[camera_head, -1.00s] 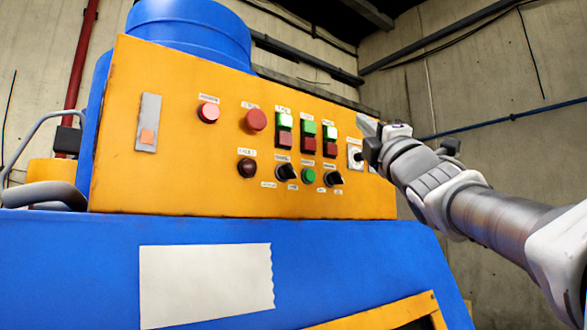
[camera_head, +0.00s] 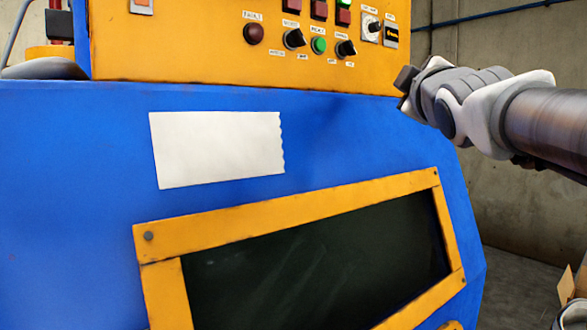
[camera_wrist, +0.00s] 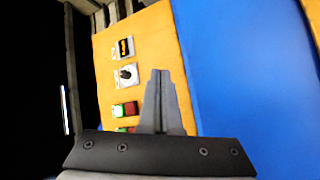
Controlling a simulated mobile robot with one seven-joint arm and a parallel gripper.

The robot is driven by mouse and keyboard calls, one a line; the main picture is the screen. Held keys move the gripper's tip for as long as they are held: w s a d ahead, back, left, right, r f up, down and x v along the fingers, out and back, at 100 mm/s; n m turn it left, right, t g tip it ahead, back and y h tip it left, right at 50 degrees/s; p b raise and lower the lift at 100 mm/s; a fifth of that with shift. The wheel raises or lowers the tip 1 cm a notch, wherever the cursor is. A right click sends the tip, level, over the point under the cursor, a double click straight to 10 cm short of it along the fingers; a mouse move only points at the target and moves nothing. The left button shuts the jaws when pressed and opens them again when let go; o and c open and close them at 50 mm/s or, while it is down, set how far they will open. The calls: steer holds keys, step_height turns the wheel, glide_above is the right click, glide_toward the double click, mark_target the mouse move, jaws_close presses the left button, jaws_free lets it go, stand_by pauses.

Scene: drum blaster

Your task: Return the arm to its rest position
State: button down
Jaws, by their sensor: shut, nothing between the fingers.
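My gripper (camera_head: 405,85) is at the right end of the yellow control panel (camera_head: 215,50) in the head view, seen end-on and mostly hidden by my wrist. In the wrist view my gripper (camera_wrist: 160,80) shows its two fingers together, with nothing between them. The fingers are in front of the lower edge of the panel (camera_wrist: 142,45), where it meets the blue body (camera_wrist: 240,70). I cannot tell how far the fingertips are from the panel. My arm reaches in from the right side of the head view.
The blue machine body (camera_head: 80,190) fills the left and middle. It bears a blank white label (camera_head: 218,148) and a yellow-framed dark window (camera_head: 320,265). Black knobs (camera_head: 294,39), a green button (camera_head: 319,45) and a dial (camera_head: 372,27) sit on the panel. Concrete wall (camera_head: 520,215) stands at right.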

steer(key=s+a+f+m+g, duration=0.1)
steer(key=s+f+m+g, duration=0.35)
steer(key=f, duration=0.75)
steer(key=s+f+m+g, duration=0.3)
steer(key=s+f+g, duration=0.15)
steer(key=f, duration=0.75)
steer(key=s+a+f+m+g, duration=0.1)
steer(key=s+f+m+g, duration=0.1)
steer(key=s+f, duration=0.5)
steer(key=s+a+f+m+g+y, duration=0.1)
steer(key=s+a+f+m+g, duration=0.1)
steer(key=s+f, duration=0.6)
step_height(320, 180, down, 2)
steer(key=shift+s+a+f+g, duration=0.15)
steer(key=shift+s+f+g, duration=0.15)
steer(key=shift+g, duration=0.6)
